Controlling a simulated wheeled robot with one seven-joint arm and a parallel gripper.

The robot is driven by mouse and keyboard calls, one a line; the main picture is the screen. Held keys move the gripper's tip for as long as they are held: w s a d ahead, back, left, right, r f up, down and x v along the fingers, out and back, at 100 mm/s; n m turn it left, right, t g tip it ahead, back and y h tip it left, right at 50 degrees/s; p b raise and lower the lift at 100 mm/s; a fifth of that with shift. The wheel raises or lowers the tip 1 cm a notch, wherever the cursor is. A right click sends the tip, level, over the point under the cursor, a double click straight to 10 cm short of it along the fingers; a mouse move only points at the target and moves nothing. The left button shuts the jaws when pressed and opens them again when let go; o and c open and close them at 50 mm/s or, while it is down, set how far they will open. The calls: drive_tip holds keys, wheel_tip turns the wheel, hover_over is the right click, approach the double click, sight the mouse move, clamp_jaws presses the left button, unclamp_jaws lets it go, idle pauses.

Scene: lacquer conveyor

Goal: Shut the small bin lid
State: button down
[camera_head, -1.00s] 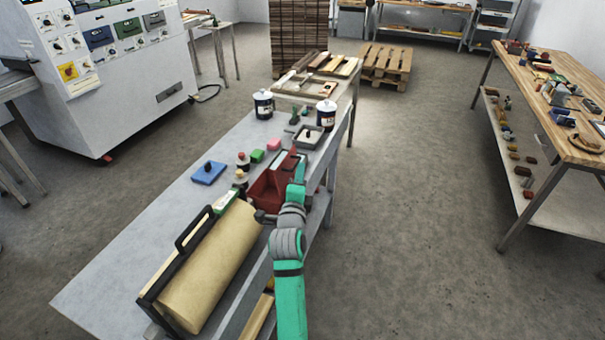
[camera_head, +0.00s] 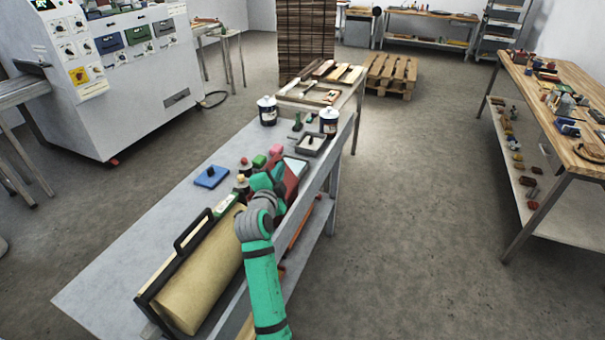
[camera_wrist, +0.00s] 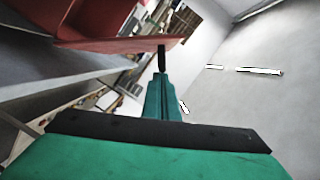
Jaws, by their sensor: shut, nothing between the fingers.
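The small red bin (camera_head: 293,172) stands on the grey workbench near its right edge. My arm hides much of it in the head view, so I cannot tell how far its lid is open. A red panel (camera_wrist: 115,46) of it fills the upper left of the wrist view, probably the lid. My gripper (camera_wrist: 161,57) is shut and empty, its dark tip at the right end of the red panel's lower edge. I cannot tell whether they touch. In the head view my gripper (camera_head: 268,178) is beside the bin, its tips unclear.
Open floor (camera_head: 420,220) lies to the right, before a wooden table (camera_head: 560,110).

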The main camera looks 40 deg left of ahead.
drive_tip(key=shift+s+a+f+n+h, duration=0.1)
drive_tip(key=shift+a+f+n+h, duration=0.1)
drive_tip(key=shift+a+n, duration=0.35)
drive_tip(key=shift+s+a+f+n+h, duration=0.2)
drive_tip(key=shift+a+n, duration=0.25)
drive_tip(key=shift+a, duration=0.2)
drive_tip(key=shift+s+a+f+n+h, duration=0.1)
drive_tip(key=shift+a+f+n, duration=0.1)
drive_tip(key=shift+a+n, duration=0.35)
